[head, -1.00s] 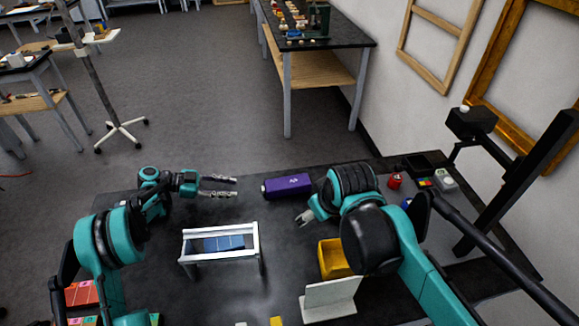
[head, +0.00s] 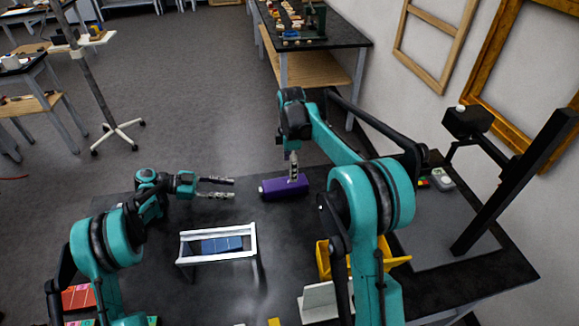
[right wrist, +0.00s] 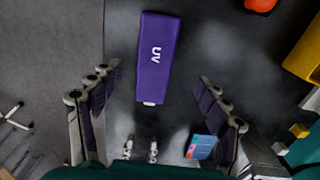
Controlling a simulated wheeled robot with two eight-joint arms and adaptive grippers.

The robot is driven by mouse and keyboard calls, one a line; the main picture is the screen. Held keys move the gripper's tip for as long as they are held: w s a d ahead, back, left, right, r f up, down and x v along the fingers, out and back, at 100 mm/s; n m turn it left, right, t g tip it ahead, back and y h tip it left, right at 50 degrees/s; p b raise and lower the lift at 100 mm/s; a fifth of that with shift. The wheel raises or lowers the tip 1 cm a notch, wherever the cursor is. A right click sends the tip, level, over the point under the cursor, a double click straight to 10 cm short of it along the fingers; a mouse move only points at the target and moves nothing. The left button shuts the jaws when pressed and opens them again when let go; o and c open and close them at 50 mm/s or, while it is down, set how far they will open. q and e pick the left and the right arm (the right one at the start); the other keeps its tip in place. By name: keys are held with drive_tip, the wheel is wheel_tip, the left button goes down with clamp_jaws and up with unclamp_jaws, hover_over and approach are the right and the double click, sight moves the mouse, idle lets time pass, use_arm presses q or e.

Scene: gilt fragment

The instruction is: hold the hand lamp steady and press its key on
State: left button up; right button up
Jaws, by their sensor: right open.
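The hand lamp is a purple box (head: 283,190) lying on the dark table, marked UV in the right wrist view (right wrist: 153,62). A small white piece (head: 261,190), perhaps its key, sits on its left end; it also shows in the right wrist view (right wrist: 149,103). My right gripper (head: 294,172) points down over the lamp's right part. In the right wrist view its fingers stand wide apart, one on each side of the lamp, not visibly touching it. My left gripper (head: 217,188) is open and empty, left of the lamp, with its fingertips towards the white end.
A white-framed stand (head: 217,243) with a blue panel is in front of the left gripper. A yellow bin (head: 323,261) and a white angled plate (head: 320,302) lie nearer, beside my right arm. A black post (head: 515,185) rises at the right.

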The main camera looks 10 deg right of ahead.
sight(285, 186)
drive_tip(key=shift+w+f+n, duration=0.4)
drive_tip(key=shift+w+f, duration=0.1)
drive_tip(key=shift+f, duration=0.25)
wheel_tip(285, 186, down, 8)
drive_tip(key=shift+r, duration=0.15)
drive_tip(key=c, duration=1.5)
use_arm(q)
clamp_jaws()
